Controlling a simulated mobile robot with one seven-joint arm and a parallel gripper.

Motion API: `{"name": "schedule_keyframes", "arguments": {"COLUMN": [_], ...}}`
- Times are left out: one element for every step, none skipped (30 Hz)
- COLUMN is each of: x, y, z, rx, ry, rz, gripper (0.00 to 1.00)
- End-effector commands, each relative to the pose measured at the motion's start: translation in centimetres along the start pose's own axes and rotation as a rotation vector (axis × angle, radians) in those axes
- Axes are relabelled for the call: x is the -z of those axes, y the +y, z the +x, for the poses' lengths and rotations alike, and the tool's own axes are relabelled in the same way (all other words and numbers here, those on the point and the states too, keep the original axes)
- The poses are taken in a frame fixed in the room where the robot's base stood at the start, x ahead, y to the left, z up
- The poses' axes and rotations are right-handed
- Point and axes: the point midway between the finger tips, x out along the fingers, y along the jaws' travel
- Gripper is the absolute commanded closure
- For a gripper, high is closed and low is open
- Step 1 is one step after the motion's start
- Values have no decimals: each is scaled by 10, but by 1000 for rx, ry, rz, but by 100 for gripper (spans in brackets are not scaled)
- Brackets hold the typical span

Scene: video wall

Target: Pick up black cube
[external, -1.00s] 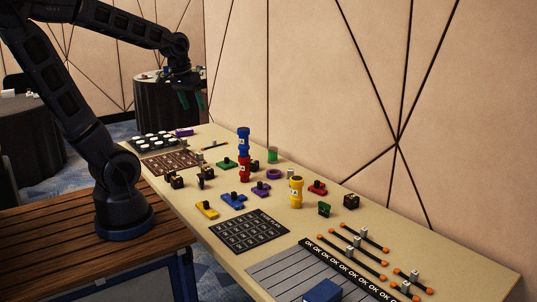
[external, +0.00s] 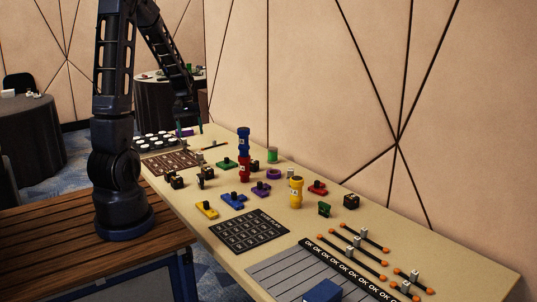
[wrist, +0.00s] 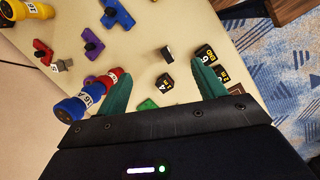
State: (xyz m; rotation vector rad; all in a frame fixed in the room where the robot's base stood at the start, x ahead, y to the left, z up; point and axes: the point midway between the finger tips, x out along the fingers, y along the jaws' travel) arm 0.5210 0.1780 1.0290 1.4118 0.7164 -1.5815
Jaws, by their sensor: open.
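Several black cubes with pale markings lie on the beige table. In the wrist view one black cube (wrist: 166,83) appears between my open fingers, and two touching black cubes (wrist: 207,56) lie by the table edge near the right finger. In the external view a dark cube pair (external: 176,181) sits at the near edge, another cube (external: 255,167) is partly hidden behind the red cylinder, and one (external: 351,201) stands far right.
A blue-on-red cylinder stack (external: 243,155) stands mid-table; in the wrist view it lies just left of my left finger. The wall runs along the back.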

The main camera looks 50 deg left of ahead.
Motion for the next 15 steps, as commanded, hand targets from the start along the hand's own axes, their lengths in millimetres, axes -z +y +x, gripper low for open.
{"name": "schedule_keyframes", "arguments": {"x": [13, 20, 28, 35, 41, 49, 55, 61, 68, 73, 78, 84, 88, 92, 96], "y": [-10, -15, -22, -28, -34, -42, -48, -54, -63, -70, -76, -85, -90, -96, -103], "z": [10, 16, 23, 29, 35, 43, 48, 55, 63, 69, 75, 83, 88, 94, 100], "rx": [0, -1, -1, -2, -3, -4, -5, -5, -6, -8, -8, -9, -10, -10, -12], "ry": [-18, -26, -37, -45, -54, -66, -74, -83, -94, -103, -111, -121, -127, -134, -141], "rz": [-45, -70, -103, -128, -154, -188, -213, -238, -272, -296, -320, -351, -371, -392, -415], "gripper": [31, 31, 31, 31, 31, 31, 31, 31, 31, 31, 31, 31, 31, 31, 31]}}
